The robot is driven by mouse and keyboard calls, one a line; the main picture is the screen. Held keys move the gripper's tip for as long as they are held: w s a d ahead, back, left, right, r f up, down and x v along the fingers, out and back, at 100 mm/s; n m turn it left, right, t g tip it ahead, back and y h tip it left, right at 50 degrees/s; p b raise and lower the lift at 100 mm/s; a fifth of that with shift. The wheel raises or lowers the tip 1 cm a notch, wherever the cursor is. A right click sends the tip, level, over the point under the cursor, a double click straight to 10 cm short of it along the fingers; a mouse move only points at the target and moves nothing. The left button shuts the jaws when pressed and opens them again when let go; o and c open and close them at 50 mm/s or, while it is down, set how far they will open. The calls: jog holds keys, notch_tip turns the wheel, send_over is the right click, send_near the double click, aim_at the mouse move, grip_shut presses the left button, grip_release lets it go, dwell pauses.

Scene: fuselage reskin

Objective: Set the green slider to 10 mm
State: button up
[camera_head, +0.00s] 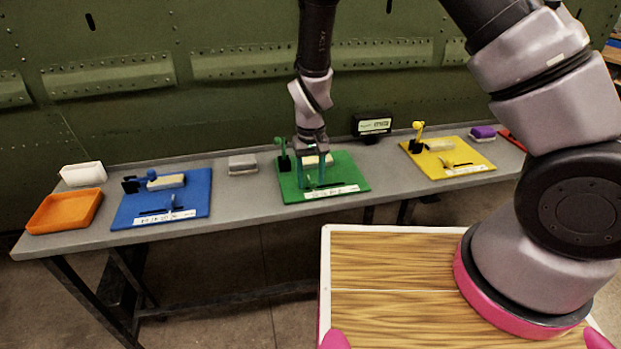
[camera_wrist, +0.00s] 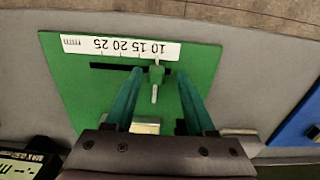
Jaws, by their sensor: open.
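The green board (camera_head: 341,179) lies on the workbench in the head view, and fills the middle of the wrist view (camera_wrist: 80,75). A white scale strip (camera_wrist: 120,47) runs beside the slot with upside-down numbers. The knob's pale pointer is close to the rightmost number; the exact reading is unclear. My gripper (camera_wrist: 159,74) is open, with teal fingers on both sides of the knob and visible gaps. In the head view my gripper (camera_head: 311,184) reaches down over the board.
A blue board (camera_head: 200,203) stands left and a yellow board (camera_head: 473,155) right on the grey bench. An orange tray (camera_head: 65,211), a white bin (camera_head: 83,174) and a grey block (camera_head: 243,164) lie leftward. A small display (camera_head: 373,126) stands behind.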

aim_at(311, 181)
notch_tip(311, 181, up, 10)
jog(key=shift+r, duration=0.25)
dwell(0.3)
jog(key=d+r+m+t+y, duration=0.1)
jog(key=d+r+m+y, duration=0.1)
jog(key=d+r, duration=0.75)
jog(key=d+r+m+t+y, duration=0.1)
jog(key=d+r+m+t, duration=0.1)
jog(key=d+r, duration=0.75)
jog(key=s+d+r+m+t+h, duration=0.1)
jog(key=s+d+r+m+t, duration=0.2)
jog(key=s+d+r, duration=0.6)
notch_tip(311, 181, up, 3)
jog(key=shift+s+r+t, duration=0.15)
jog(key=shift+s+t, duration=0.45)
jog(key=shift+s, duration=0.5)
